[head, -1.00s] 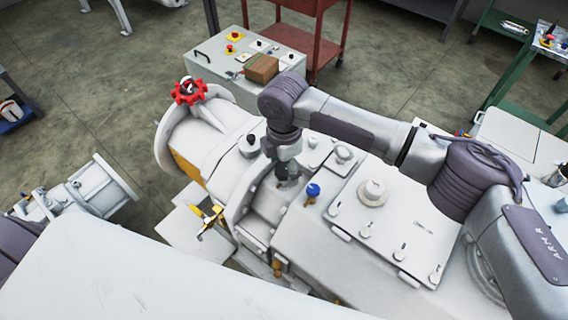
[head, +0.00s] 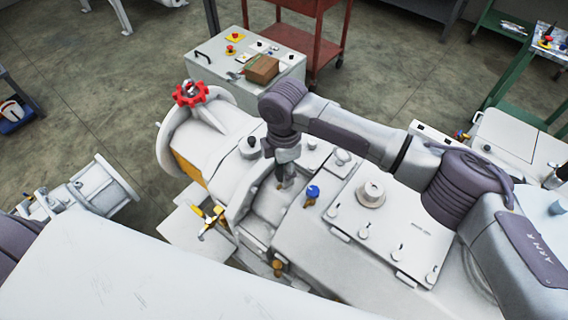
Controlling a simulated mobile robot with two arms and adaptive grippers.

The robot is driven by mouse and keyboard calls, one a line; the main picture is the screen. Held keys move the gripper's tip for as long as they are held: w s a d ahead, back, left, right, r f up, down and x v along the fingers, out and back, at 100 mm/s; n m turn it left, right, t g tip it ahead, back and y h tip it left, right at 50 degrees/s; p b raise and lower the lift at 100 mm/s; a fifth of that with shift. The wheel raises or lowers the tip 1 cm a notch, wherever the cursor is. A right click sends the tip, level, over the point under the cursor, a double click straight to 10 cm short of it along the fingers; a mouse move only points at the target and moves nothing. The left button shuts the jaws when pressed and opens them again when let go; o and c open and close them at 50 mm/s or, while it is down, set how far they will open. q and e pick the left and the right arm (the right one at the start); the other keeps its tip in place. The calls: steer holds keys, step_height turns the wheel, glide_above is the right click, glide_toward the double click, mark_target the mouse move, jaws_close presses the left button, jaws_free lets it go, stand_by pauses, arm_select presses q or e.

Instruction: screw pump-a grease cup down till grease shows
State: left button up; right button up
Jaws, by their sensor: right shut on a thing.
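The pump is a large pale-grey machine body (head: 217,140) across the middle of the head view. My right gripper (head: 283,184) points down at its top, just left of a blue-capped brass fitting (head: 313,192). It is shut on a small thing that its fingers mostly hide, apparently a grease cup. I cannot make out that thing's shape, its thread or any grease. A second brass fitting (head: 278,267) sits lower on the near side. My left gripper does not show; only part of my left arm is at the left edge.
A red handwheel (head: 190,94) stands at the pump's far left end. A flat cover with a round cap (head: 371,193) lies right of the gripper. A grey control box (head: 240,58) with a brown block (head: 262,69) stands behind. A yellow-handled part (head: 211,220) is at the near left.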

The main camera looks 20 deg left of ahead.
steer(key=m+p, duration=0.2)
steer(key=shift+r+m, duration=0.25)
steer(key=shift+m, duration=0.05)
steer(key=m+p, duration=0.3)
steer(key=shift+m, duration=0.3)
steer(key=shift+f+m+p, duration=0.15)
steer(key=shift+m+p, duration=1.5)
steer(key=shift+m, duration=0.25)
steer(key=o, duration=1.1)
steer(key=shift+o, duration=0.2)
step_height(320, 180, up, 12)
